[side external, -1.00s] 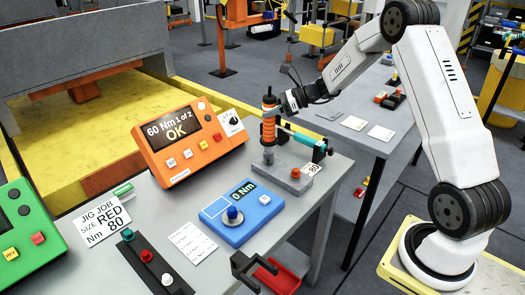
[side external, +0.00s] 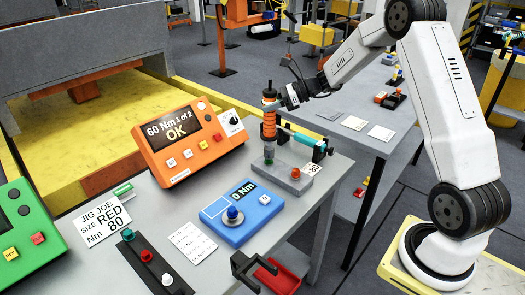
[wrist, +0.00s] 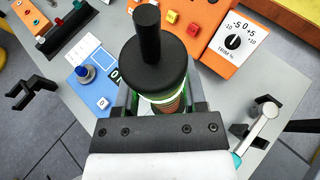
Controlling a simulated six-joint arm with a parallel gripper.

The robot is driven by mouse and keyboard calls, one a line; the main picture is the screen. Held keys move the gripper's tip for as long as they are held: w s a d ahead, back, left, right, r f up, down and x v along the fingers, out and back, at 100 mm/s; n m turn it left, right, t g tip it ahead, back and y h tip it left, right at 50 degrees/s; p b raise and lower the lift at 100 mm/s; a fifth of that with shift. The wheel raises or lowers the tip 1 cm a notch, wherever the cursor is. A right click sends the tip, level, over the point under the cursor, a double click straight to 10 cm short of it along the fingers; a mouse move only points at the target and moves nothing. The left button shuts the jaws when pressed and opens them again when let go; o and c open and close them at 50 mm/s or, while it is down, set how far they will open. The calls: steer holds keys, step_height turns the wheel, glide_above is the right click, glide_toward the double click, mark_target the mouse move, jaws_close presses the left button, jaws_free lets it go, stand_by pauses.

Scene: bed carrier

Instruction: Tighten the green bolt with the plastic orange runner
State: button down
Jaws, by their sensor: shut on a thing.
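The orange runner (side external: 268,130), a upright tool with a black top and orange body, is held in my gripper (side external: 280,103), which is shut on it. In the wrist view its black round top (wrist: 153,72) fills the middle, with a green ring below, between the fingers of my gripper (wrist: 158,104). The green bolt (side external: 268,162) shows just under the runner's grey lower end, at the left part of the grey jig block (side external: 290,182). I cannot tell whether the runner's end touches the bolt. The orange controller (side external: 185,140) reads "60 Nm 1 of 2 OK".
A blue tester (side external: 236,216) reading "0 Nm" stands in front. A job card (side external: 103,222) reads "RED, Nm 80". A black rack (side external: 148,262) holds coloured pieces. A red tray (side external: 278,276) is at the table's front edge.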

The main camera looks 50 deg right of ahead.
mark_target(270, 90)
steer(key=shift+w+r, duration=0.1)
steer(key=shift+r, duration=2.45)
